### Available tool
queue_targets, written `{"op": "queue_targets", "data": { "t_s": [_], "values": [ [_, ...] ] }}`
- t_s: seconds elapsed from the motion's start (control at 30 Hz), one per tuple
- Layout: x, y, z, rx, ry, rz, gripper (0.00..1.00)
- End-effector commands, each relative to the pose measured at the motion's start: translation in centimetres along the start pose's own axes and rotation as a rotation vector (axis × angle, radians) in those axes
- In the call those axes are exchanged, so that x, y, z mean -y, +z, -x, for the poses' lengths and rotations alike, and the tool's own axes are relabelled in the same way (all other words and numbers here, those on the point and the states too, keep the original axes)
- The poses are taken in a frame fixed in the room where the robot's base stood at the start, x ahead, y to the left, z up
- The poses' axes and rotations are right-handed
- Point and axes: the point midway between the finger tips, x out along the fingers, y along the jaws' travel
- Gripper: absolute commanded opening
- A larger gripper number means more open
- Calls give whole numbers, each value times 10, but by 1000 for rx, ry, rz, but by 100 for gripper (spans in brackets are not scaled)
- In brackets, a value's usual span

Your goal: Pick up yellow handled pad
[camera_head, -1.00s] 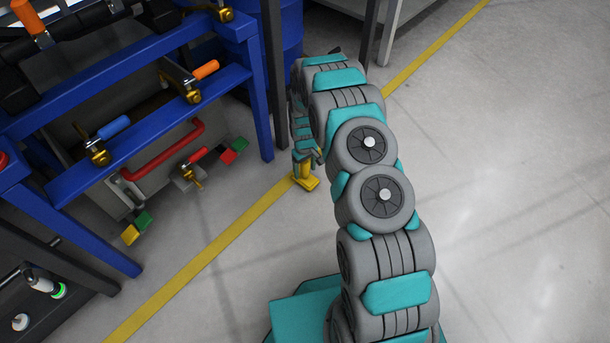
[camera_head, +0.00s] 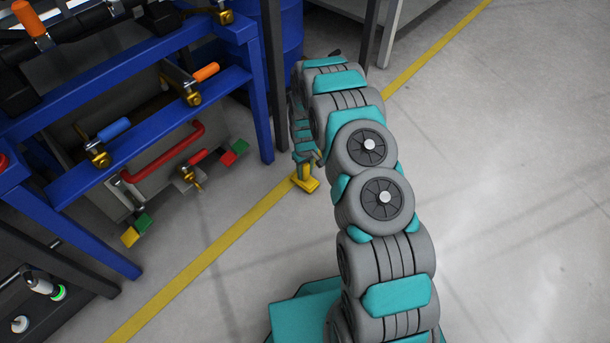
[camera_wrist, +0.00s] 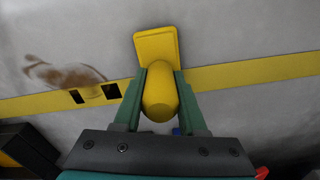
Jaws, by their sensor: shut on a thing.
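The yellow handled pad (camera_wrist: 156,46) shows in the wrist view, with a flat square plate and a rounded handle (camera_wrist: 160,95). The two green fingers of my gripper (camera_wrist: 159,103) are shut on the handle, one on each side. In the head view the yellow pad (camera_head: 306,182) hangs below my gripper (camera_head: 304,155), beside the blue frame's leg. Much of my gripper is hidden there by my arm. I cannot tell how far the pad is above the floor.
A blue frame (camera_head: 160,133) with clamps, a red handle (camera_head: 165,153) and green, yellow and red blocks stands at left. A yellow floor line (camera_head: 215,250) runs diagonally. A grey bench leg (camera_head: 391,32) is at the top. The floor at right is clear.

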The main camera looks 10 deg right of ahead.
Motion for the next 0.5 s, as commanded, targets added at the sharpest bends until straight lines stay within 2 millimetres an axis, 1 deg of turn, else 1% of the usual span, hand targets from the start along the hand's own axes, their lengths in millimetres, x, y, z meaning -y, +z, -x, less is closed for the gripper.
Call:
{"op": "queue_targets", "data": {
  "t_s": [0.17,0.27,0.37,0.47,0.5],
  "values": [
    [0,0,4,0,0,0,0],
    [0,0,10,0,0,0,0],
    [0,0,20,-1,0,0,0],
    [0,-1,36,-4,1,0,0],
    [2,2,39,-2,0,0,0]
  ]
}}
